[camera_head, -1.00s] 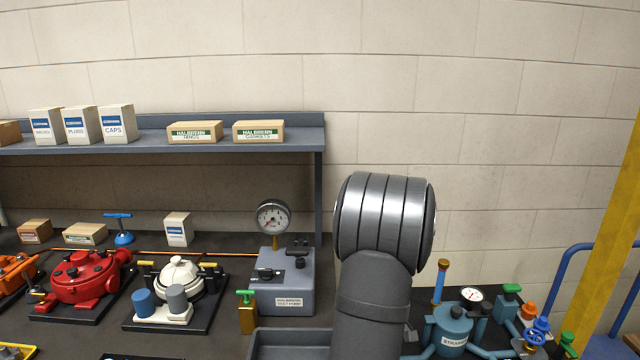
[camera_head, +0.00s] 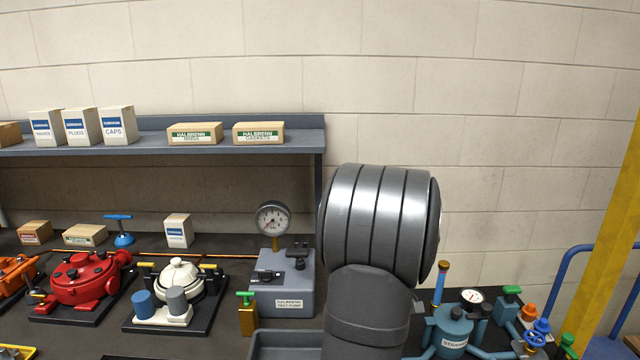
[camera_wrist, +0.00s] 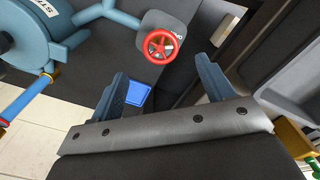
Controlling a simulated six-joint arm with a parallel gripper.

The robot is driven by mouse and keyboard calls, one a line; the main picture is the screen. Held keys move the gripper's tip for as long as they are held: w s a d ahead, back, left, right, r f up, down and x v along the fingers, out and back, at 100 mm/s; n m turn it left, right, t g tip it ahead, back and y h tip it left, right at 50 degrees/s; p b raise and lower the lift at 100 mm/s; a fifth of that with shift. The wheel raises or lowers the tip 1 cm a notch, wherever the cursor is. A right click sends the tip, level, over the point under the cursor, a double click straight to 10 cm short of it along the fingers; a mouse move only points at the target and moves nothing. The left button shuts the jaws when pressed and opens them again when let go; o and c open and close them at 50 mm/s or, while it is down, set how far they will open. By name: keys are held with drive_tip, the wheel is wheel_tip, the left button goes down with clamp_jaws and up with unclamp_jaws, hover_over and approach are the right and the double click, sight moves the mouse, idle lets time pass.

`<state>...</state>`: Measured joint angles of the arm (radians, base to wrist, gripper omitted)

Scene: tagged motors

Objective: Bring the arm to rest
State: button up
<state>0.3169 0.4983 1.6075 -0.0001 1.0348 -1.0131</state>
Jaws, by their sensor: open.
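My arm's grey link stands upright in the head view, in front of the bench between the test pump and the teal strainer unit. My gripper (camera_wrist: 162,92) shows in the wrist view, its two blue-grey fingers spread apart with nothing held between them. A red handwheel (camera_wrist: 161,46) on a dark grey body lies past the fingers in that view. A small blue patch (camera_wrist: 139,94) lies beside the left finger. The gripper itself is out of the head view.
The strainer unit (camera_head: 455,328) stands right of my arm, the test pump (camera_head: 283,285) left of it. A grey tray (camera_head: 283,343) lies at the front. A red motor (camera_head: 80,279) and a white one (camera_head: 180,275) sit further left. A shelf (camera_head: 240,144) carries boxes.

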wheel_tip(320, 180, up, 9)
wheel_tip(320, 180, down, 17)
drive_tip(key=shift+f, duration=0.5)
drive_tip(key=m, duration=0.9)
drive_tip(key=shift+a, duration=0.1)
drive_tip(key=m, duration=0.3)
drive_tip(key=shift+m, duration=0.4)
drive_tip(key=m, duration=0.4)
drive_tip(key=shift+a, duration=0.1)
